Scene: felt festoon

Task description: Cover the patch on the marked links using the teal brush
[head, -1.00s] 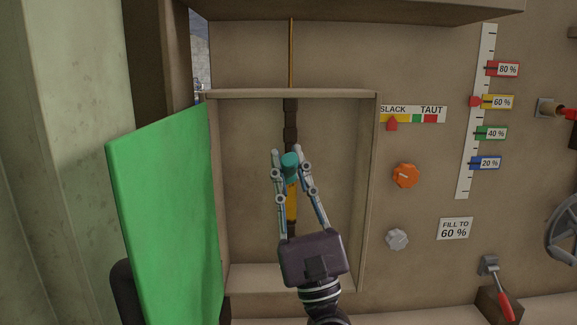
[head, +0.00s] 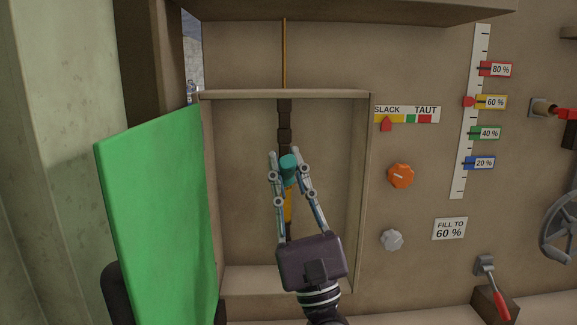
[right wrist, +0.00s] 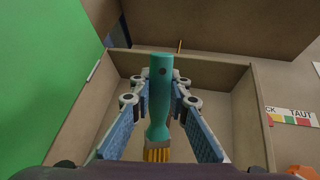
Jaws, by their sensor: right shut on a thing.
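My right gripper (head: 283,157) is shut on the teal brush (head: 288,169) in front of the open recess. In the right wrist view the brush's teal handle (right wrist: 160,95) stands between the finger pads, with yellow bristles (right wrist: 157,153) at its lower end. A column of dark links (head: 284,125) hangs in the recess from a thin brown cord. A yellow stretch (head: 288,205) shows lower down between my fingers. My fingers and the brush partly hide the column, so I cannot tell whether the bristles touch it. My left gripper is out of view.
A green door (head: 158,225) stands open at the recess's left. The recess frame (head: 364,200) surrounds the links. Right of it are a slack-taut gauge (head: 407,115), an orange knob (head: 401,175), a grey knob (head: 391,240), a percentage scale (head: 470,130) and a red-handled lever (head: 492,285).

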